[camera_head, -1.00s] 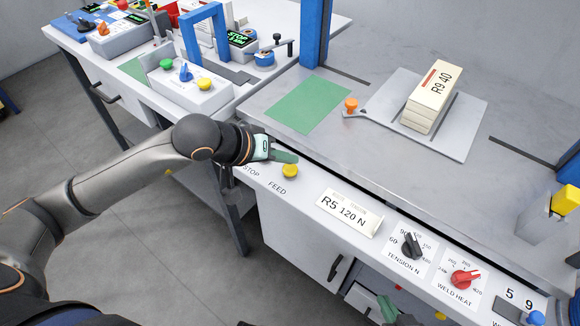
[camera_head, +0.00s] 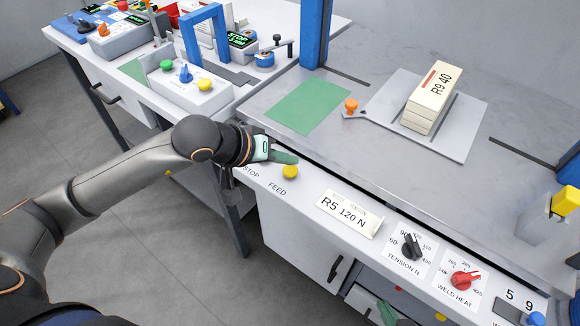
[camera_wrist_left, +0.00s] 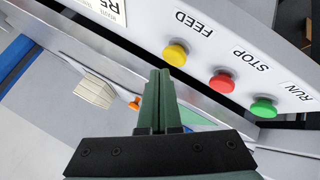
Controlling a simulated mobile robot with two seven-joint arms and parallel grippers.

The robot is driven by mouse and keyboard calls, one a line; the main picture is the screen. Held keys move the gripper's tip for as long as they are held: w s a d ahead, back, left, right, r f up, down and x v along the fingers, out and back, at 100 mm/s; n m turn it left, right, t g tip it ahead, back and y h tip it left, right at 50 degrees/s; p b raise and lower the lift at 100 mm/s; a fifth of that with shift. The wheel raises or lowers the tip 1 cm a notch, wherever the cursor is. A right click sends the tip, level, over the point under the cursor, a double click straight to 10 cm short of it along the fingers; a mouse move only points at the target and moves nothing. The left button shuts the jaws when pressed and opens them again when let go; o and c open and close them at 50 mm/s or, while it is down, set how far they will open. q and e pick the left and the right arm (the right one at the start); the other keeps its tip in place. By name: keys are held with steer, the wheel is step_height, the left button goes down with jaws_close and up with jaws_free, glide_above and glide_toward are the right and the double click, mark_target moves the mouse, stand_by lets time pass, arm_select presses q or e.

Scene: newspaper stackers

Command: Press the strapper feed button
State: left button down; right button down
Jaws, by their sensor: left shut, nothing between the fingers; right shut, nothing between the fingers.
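The yellow feed button (camera_head: 290,172) is on the strapper's front panel, above the word FEED. It also shows in the wrist view (camera_wrist_left: 175,54), beside the red stop button (camera_wrist_left: 222,83) and the green run button (camera_wrist_left: 263,108). My left gripper (camera_head: 292,158) is shut and empty, its green fingertips (camera_wrist_left: 160,73) close beside the feed button. I cannot tell whether they touch it. In the head view my left gripper hides the stop and run buttons. My right gripper (camera_head: 388,314) is shut, only partly in view at the bottom edge.
Right of the button the panel carries an R5 120 N plate (camera_head: 348,215), a black tension knob (camera_head: 411,246) and a red weld heat knob (camera_head: 465,279). A bundle marked R9 40 (camera_head: 432,97) lies on the grey plate (camera_head: 384,102). A green mat (camera_head: 308,104) lies behind my left gripper.

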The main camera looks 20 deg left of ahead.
stand_by(0.7)
arm_select(q)
steer(key=shift+f+b, duration=0.5)
steer(key=shift+b, duration=0.3)
steer(key=shift+f+b, duration=0.5)
steer(key=shift+b, duration=0.25)
stand_by(0.4)
steer(key=shift+r, duration=0.15)
steer(key=shift+r+p, duration=0.35)
steer(key=shift+r, duration=0.4)
steer(key=shift+r, duration=0.15)
